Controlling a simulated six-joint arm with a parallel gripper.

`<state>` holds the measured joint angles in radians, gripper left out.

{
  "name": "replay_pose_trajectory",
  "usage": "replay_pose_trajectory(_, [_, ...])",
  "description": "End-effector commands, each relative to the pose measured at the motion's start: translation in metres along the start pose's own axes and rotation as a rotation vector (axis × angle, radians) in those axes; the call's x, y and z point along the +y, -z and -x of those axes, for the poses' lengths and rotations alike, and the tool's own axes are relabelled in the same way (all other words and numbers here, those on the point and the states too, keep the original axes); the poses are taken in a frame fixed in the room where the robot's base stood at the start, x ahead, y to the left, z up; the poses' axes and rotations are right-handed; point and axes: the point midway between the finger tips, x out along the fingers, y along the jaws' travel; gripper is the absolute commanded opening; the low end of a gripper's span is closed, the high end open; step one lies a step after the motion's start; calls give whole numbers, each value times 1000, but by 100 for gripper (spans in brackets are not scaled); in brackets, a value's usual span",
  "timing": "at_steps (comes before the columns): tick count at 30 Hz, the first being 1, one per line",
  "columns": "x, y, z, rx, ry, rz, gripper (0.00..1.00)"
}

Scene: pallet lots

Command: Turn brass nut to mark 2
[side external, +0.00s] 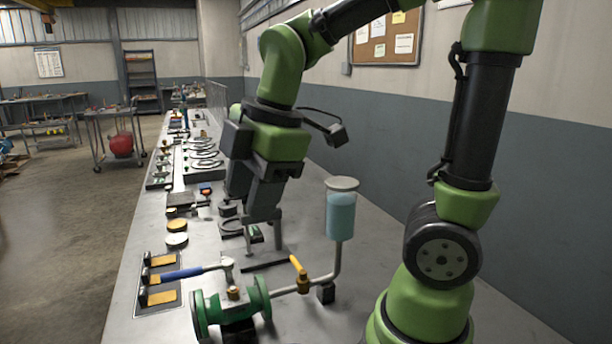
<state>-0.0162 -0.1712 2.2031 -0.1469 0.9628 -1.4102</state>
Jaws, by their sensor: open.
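A brass nut (233,293) sits on top of the green flanged pipe fitting (240,307) at the front of the bench. No numbered marks can be made out at this size. A tool with a blue handle (182,273) and grey head (227,266) reaches over from the left, its head just above the nut; I cannot tell whether they touch. My gripper (264,246) points down, open, with its two fingers apart and nothing visible between them. It is behind and a little right of the nut, apart from it.
A yellow-handled valve (297,265) sits on the pipe right of the fitting, leading to a clear cylinder of blue liquid (341,214). A black bar (264,264) lies behind the fitting. A plate with yellow pads (142,312) is at left. Many small parts line the bench further back.

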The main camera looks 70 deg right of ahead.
Motion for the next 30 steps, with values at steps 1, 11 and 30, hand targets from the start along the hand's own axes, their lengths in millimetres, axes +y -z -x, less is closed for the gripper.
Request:
replay_pose_trajectory(1, [-3, -1, 5, 15, -16, -72, 44])
replay_pose_trajectory(11, [-26, -6, 28, 128, -79, -590, 44])
replay_pose_trajectory(30, [-62, -16, 49, 369, -54, -1396, 44])
